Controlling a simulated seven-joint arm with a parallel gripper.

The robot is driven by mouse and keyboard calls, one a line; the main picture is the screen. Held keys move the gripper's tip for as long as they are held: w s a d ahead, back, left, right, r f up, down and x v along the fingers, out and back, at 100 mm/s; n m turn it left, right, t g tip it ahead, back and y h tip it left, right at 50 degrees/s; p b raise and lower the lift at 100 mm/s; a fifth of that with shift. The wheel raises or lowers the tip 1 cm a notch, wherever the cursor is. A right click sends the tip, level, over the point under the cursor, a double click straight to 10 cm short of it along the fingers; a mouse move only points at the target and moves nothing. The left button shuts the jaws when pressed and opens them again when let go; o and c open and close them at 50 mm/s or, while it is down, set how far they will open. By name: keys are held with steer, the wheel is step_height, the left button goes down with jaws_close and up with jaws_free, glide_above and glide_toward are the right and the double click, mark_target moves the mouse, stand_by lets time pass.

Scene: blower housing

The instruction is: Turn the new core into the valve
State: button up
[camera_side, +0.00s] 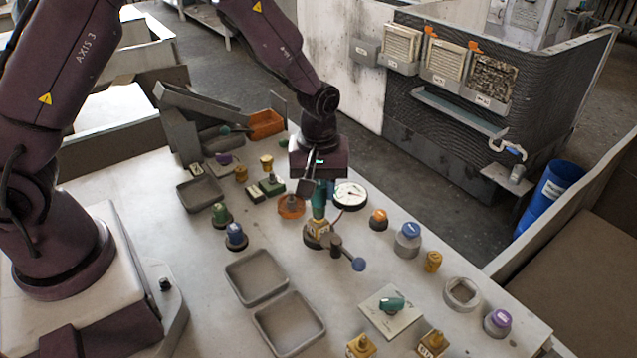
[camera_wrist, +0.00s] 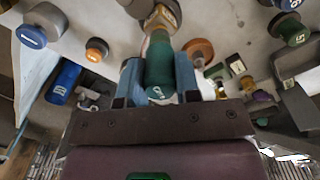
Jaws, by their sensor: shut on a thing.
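My gripper (camera_side: 316,185) is shut on a teal-green cylindrical piece (camera_side: 319,201), held upright. In the wrist view the two blue-grey fingers (camera_wrist: 158,82) clasp the green piece (camera_wrist: 158,65) from both sides. Its lower end meets the top of the brass-coloured valve body (camera_side: 317,228), which also shows in the wrist view (camera_wrist: 161,18). I cannot tell how deep it sits, and the core itself is not clearly distinguishable. The valve has a dark base and a lever ending in a blue ball (camera_side: 358,264).
A white dial gauge (camera_side: 350,195) and an orange round part (camera_side: 291,206) stand close to the valve. Another teal piece (camera_side: 391,305) lies on a pale plate at the front. Two empty grey trays (camera_side: 257,276) lie front left. Several capped parts stand to the right.

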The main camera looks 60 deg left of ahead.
steer(key=shift+f, duration=0.5)
steer(key=m, duration=0.4)
steer(key=shift+m, duration=2)
steer(key=m, duration=0.3)
steer(key=shift+m, duration=0.5)
